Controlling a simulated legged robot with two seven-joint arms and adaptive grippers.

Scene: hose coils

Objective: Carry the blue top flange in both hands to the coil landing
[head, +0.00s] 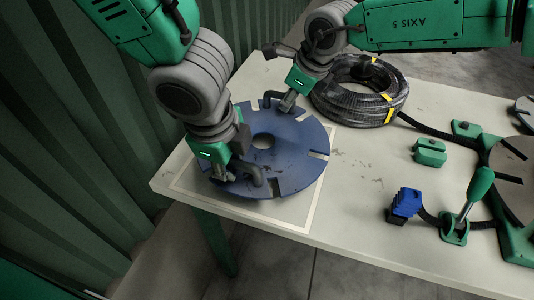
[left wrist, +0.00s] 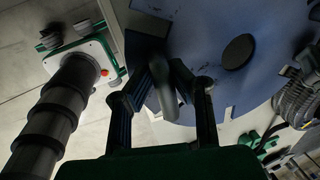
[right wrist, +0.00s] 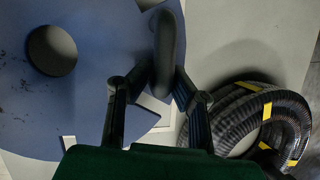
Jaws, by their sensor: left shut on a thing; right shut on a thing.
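The blue top flange (head: 297,155) is a round slotted disc with a centre hole and two grey handles. It appears flat, over the pale outlined square (head: 299,222) at the table's left end, which looks like the coil landing. I cannot tell whether it touches the table. My left gripper (head: 243,173) is shut on the near handle (head: 258,176), seen in the left wrist view (left wrist: 164,92). My right gripper (head: 287,104) is shut on the far handle (head: 270,97), seen between the fingers in the right wrist view (right wrist: 165,45). The disc hides much of the square.
A black hose coil (head: 345,105) with yellow bands lies close to the disc's far right side. Right of it are a green block (head: 430,152), blue blocks (head: 406,202) and a green-handled lever clamp (head: 479,186). A corrugated green wall (head: 90,130) stands left. The table middle is clear.

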